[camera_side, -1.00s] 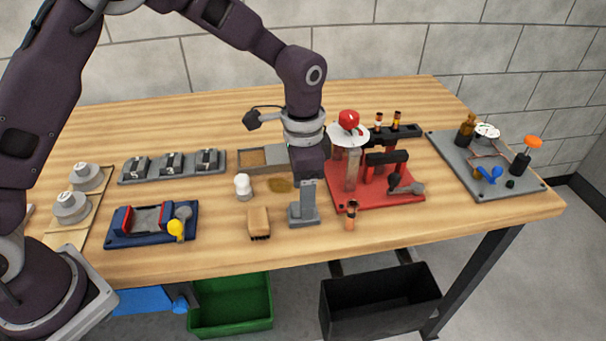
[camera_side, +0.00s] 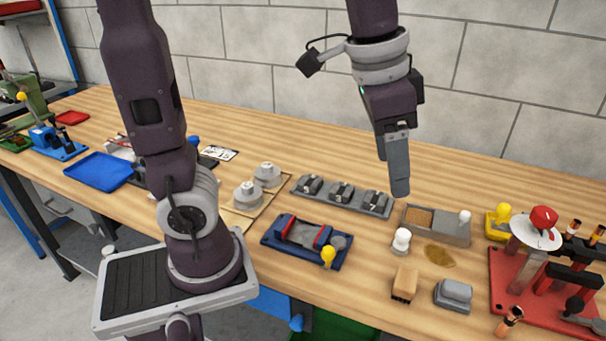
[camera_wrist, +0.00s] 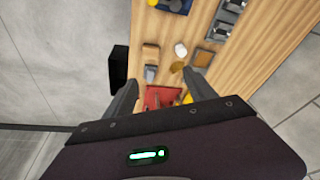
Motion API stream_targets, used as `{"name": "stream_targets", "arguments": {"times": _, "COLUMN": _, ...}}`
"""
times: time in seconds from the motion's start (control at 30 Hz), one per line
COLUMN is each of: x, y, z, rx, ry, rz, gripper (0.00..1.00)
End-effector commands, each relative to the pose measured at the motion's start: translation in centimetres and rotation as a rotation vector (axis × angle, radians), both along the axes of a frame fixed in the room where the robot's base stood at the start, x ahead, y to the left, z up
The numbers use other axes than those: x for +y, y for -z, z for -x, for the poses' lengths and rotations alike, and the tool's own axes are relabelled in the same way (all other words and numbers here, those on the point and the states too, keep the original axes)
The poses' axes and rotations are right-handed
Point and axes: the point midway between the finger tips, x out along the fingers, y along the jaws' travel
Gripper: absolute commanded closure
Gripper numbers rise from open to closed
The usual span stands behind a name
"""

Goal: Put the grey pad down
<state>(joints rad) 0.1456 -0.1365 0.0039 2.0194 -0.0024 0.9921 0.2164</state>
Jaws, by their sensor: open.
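The grey pad (camera_side: 453,295) lies on the wooden table, to the right of a tan block (camera_side: 404,284). Nothing holds it. In the wrist view the pad (camera_wrist: 150,73) shows small, between my fingers in the picture but far below them. My gripper (camera_side: 400,190) is up in the air, well clear of the pad, with its fingers pointing down. In the wrist view the two fingers of my gripper (camera_wrist: 160,77) are spread wide with nothing between them.
A white knob-like piece (camera_side: 401,240) and a brown stain (camera_side: 440,256) are behind the pad. A grey tray (camera_side: 452,226) stands farther back. A red base (camera_side: 510,275) with a fixture is close on the right. The blue-based fixture (camera_side: 304,243) is to the left.

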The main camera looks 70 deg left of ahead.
Motion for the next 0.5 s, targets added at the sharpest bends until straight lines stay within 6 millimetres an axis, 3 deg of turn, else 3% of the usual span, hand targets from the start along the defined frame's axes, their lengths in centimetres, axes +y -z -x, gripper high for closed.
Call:
{"name": "stream_targets", "arguments": {"times": 0.03, "x": 1.3, "y": -0.6, "z": 3.1, "rx": -0.052, "ry": -0.072, "rz": 0.018, "gripper": 0.35}}
{"name": "stream_targets", "arguments": {"times": 0.1, "x": 2.6, "y": -0.4, "z": 6.8, "rx": -0.113, "ry": -0.172, "rz": 0.045, "gripper": 0.35}}
{"name": "stream_targets", "arguments": {"times": 0.2, "x": 3.5, "y": 0.8, "z": 10.5, "rx": -0.177, "ry": -0.277, "rz": 0.073, "gripper": 0.35}}
{"name": "stream_targets", "arguments": {"times": 0.3, "x": 3.9, "y": 1.8, "z": 12.3, "rx": -0.211, "ry": -0.331, "rz": 0.09, "gripper": 0.35}}
{"name": "stream_targets", "arguments": {"times": 0.5, "x": 4.0, "y": 2.1, "z": 12.8, "rx": -0.219, "ry": -0.346, "rz": 0.095, "gripper": 0.35}}
